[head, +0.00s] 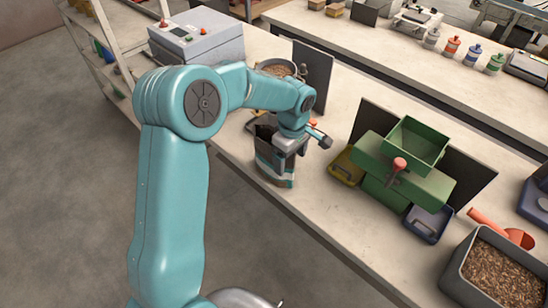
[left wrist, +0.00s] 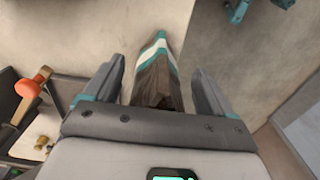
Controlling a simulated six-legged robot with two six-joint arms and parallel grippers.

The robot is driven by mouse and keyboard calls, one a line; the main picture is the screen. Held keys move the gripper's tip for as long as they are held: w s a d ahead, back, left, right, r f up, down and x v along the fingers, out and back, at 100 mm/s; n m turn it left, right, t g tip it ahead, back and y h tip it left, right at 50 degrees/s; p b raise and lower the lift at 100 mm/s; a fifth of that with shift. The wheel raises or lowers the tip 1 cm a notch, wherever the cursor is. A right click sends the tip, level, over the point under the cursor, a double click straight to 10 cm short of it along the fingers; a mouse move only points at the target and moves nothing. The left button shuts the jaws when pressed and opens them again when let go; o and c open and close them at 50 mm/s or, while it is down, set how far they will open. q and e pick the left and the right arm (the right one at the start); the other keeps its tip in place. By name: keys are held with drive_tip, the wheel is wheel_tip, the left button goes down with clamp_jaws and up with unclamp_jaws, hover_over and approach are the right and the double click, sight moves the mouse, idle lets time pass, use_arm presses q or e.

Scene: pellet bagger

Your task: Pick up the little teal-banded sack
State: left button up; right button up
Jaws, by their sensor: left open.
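The little teal-banded sack (head: 272,174) stands upright at the front edge of the bench in the head view, dark brown with teal and white bands low down. My left gripper (head: 285,149) is at its upper part and hides some of it. In the left wrist view the sack (left wrist: 156,82) lies between the two spread fingers of the left gripper (left wrist: 158,68). My right gripper is in neither view.
A green hopper machine (head: 405,165) stands to the right, with a yellow tray (head: 345,168) and a blue tray (head: 428,224) beside it. A grey bin of pellets (head: 497,275) is at the lower right. A grey box (head: 196,40) sits at the bench's far left.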

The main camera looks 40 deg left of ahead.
use_arm(q)
wheel_tip(320, 180, down, 2)
drive_tip(key=shift+a, duration=0.1)
drive_tip(key=shift+s+r, duration=0.1)
drive_tip(key=shift+s, duration=0.15)
drive_tip(key=shift+w, duration=0.3)
drive_tip(key=c, duration=1.2)
drive_tip(key=shift+s, duration=0.1)
clamp_jaws()
